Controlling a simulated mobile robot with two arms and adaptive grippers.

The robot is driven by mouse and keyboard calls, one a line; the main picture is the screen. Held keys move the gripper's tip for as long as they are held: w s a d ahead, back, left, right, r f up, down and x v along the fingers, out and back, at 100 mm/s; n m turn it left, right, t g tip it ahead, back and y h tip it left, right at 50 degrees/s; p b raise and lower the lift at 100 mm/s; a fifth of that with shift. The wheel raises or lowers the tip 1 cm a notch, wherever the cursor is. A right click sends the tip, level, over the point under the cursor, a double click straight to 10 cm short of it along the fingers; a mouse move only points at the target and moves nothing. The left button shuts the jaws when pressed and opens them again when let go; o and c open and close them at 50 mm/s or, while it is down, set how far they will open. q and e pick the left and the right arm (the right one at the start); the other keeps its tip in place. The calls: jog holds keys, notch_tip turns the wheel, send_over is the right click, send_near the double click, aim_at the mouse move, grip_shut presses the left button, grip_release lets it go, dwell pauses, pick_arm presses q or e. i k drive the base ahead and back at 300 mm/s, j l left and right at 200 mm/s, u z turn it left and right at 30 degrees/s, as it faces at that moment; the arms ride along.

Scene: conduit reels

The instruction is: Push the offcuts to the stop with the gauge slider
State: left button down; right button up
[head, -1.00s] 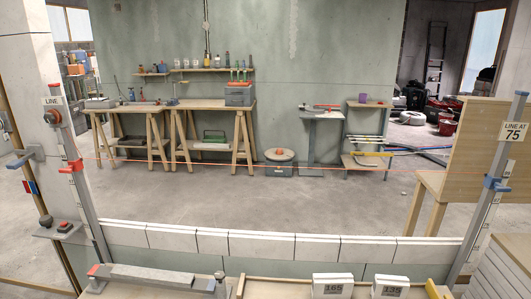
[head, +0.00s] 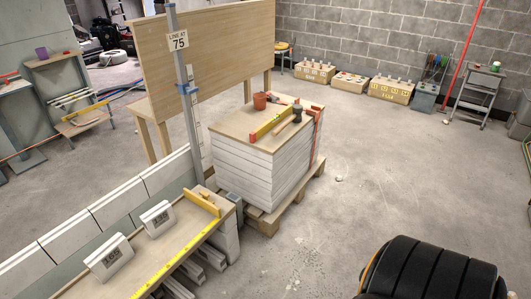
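Two white blocks with number labels stand apart on the narrow wooden bench (head: 180,240): the nearer block (head: 108,257) and the farther block (head: 157,218). They look like the offcuts; the numbers are hard to read at this angle. A yellow-tan crosspiece (head: 203,203) lies across the far end of the bench, past both blocks and apart from them. I cannot tell whether it is the stop or the gauge slider. A yellow measuring strip (head: 172,262) runs along the bench's right edge. Neither gripper shows.
A stack of white blocks (head: 260,172) on a wooden pallet (head: 268,222) stands beyond the bench, with a yellow level (head: 271,122) on top. A post (head: 186,88) carries a "LINE AT 75" sign. A black ribbed rounded shape (head: 430,272) fills the lower right. Floor between is clear.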

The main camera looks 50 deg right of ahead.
aim_at(204, 201)
jog(key=z, duration=0.9)
jog(key=i+l, duration=0.05)
